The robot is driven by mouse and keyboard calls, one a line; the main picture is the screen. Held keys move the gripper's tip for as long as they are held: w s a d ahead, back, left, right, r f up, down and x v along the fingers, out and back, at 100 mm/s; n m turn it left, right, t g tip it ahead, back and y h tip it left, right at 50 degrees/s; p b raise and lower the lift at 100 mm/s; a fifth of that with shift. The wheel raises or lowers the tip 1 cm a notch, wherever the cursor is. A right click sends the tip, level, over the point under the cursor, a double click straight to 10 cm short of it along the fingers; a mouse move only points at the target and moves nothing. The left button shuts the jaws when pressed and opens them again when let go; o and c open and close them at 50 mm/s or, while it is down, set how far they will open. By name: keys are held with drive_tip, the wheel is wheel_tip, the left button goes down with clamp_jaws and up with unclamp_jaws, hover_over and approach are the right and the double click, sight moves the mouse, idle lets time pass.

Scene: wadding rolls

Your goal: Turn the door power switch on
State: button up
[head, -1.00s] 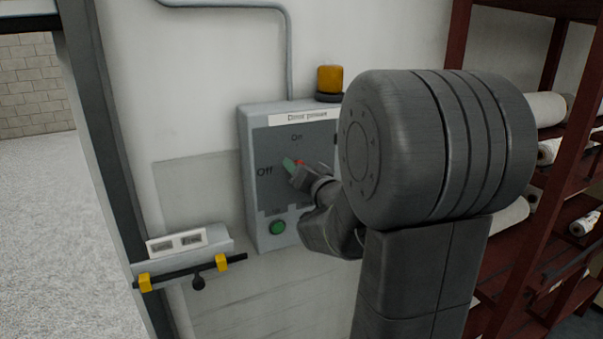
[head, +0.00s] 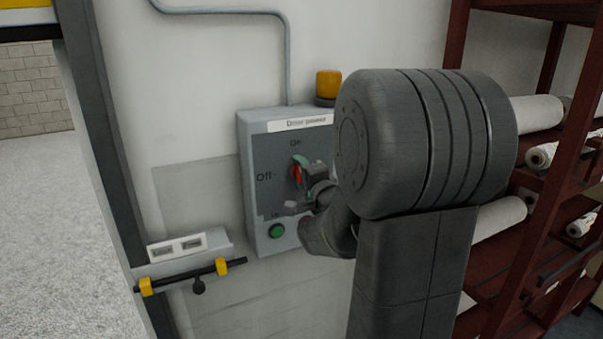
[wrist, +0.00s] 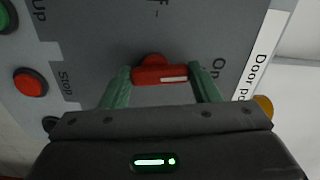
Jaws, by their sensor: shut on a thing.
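The grey door power box (head: 262,228) is on the white wall, with "Off" at the left of its dial and "On" at the top. Its red switch knob (head: 296,176) stands roughly upright in the head view. In the wrist view, the knob (wrist: 150,75) has a white stripe that points to the "On" side. My gripper (wrist: 162,78) is shut on the knob, one green finger on each side. In the head view my gripper (head: 299,172) is partly hidden by my wrist, which also covers the right part of the box.
A green button (head: 277,231) is low on the box, and a red button (wrist: 30,82) shows in the wrist view. An amber lamp (head: 328,84) is above the box. A door handle bar (head: 190,274) is at lower left. A dark red rack (head: 550,185) with white rolls stands at right.

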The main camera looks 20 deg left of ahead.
drive_tip(key=shift+m, duration=0.9)
drive_tip(key=o, duration=1)
drive_tip(key=shift+d, duration=0.15)
drive_tip(key=b+v, duration=0.1)
drive_tip(key=v, duration=1.2)
drive_tip(key=shift+s+d, duration=0.15)
drive_tip(key=shift+s, duration=0.1)
